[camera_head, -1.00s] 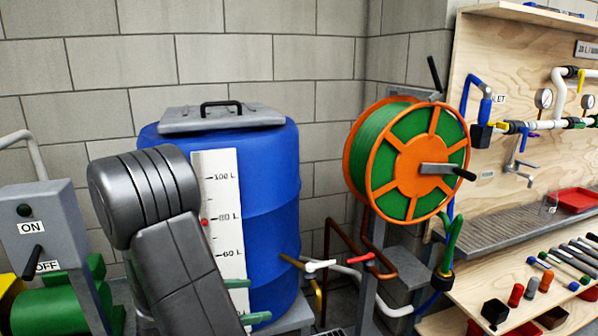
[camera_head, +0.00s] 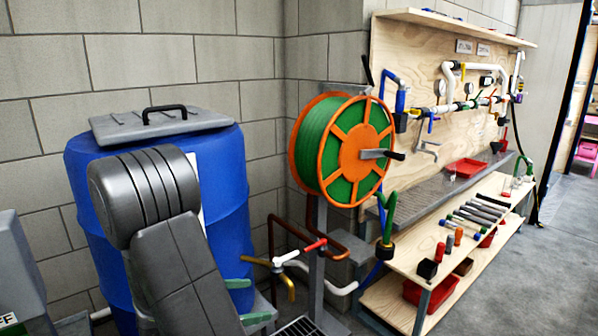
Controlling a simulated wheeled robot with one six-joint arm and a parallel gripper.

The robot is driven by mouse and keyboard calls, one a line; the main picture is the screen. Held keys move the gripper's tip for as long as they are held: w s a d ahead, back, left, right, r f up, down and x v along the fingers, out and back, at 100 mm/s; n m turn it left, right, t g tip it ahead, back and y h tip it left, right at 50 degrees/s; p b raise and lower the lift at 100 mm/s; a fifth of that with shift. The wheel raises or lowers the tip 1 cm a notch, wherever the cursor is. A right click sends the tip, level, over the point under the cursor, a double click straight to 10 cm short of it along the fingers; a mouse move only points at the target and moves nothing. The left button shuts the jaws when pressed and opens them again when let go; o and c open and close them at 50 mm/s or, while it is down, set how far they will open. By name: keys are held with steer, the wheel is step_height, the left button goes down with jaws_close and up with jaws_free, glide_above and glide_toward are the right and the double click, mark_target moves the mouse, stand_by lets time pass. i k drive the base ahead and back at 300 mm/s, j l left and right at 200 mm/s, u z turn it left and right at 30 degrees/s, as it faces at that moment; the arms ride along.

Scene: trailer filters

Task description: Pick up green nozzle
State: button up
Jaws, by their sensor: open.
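A green looped piece (camera_head: 390,214), which looks like the green nozzle, stands upright in a black holder (camera_head: 384,250) at the front left corner of the wooden workbench. It lies below the hose reel and appears free of my gripper. Another green curved piece (camera_head: 524,164) shows at the bench's far end; I cannot tell its kind. My gripper (camera_head: 247,301) shows as two green fingertips at the lower middle, apart and with nothing seen between them. It is left of and lower than the near green piece. My arm hides part of the blue barrel.
An orange and green hose reel (camera_head: 345,150) stands on a post beside the blue barrel (camera_head: 225,215). The wooden bench (camera_head: 425,265) holds tools and red trays. Open grey floor (camera_head: 520,285) lies at the right.

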mark_target(387, 238)
steer(key=j+z, duration=0.15)
steer(key=z, duration=0.8)
steer(key=k+l, duration=0.05)
